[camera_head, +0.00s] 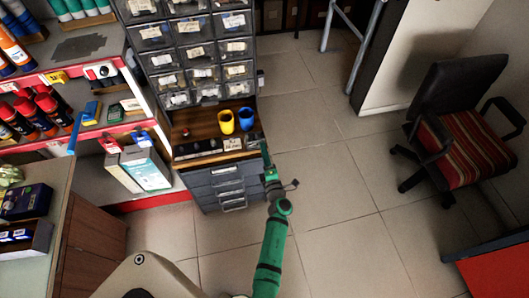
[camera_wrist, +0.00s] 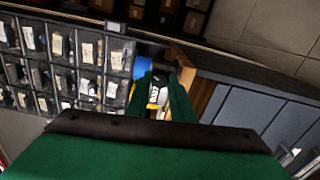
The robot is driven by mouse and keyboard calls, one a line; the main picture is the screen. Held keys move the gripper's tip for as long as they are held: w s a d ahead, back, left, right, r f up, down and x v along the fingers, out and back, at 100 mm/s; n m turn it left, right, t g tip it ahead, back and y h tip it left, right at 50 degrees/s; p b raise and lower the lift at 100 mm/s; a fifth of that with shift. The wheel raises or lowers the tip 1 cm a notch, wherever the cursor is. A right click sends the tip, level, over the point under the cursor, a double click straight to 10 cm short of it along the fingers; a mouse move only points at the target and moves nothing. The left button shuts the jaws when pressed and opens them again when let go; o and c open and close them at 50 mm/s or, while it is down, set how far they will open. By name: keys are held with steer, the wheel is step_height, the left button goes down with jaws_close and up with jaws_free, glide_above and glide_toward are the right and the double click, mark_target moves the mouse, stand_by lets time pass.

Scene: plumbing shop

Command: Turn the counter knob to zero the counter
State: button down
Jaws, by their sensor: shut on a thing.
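My gripper (camera_head: 266,158) is green and reaches to the right front edge of the wooden-topped drawer cabinet (camera_head: 205,127). In the wrist view its two green fingers (camera_wrist: 163,98) are close together, shut on a small part at the cabinet's edge. A small white and dark thing (camera_wrist: 157,96) shows between the fingers; it looks like the counter. The knob itself is mostly hidden by the fingers. I cannot read the counter's digits. In the head view I cannot make out the counter.
Clear parts drawers (camera_head: 190,52) rise behind. Shelves (camera_head: 90,128) with cans stand at left. An office chair (camera_head: 462,135) is at right. The tiled floor between is clear.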

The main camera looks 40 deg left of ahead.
steer(key=m, duration=1.2)
steer(key=shift+d+f, duration=0.1)
steer(key=shift+d, duration=0.05)
steer(key=shift+m, duration=0.3)
steer(key=c, duration=1.5)
jaws_free()
steer(key=shift+c, duration=0.2)
steer(key=v, duration=1)
steer(key=shift+s+d, duration=0.2)
steer(key=shift+s, duration=0.15)
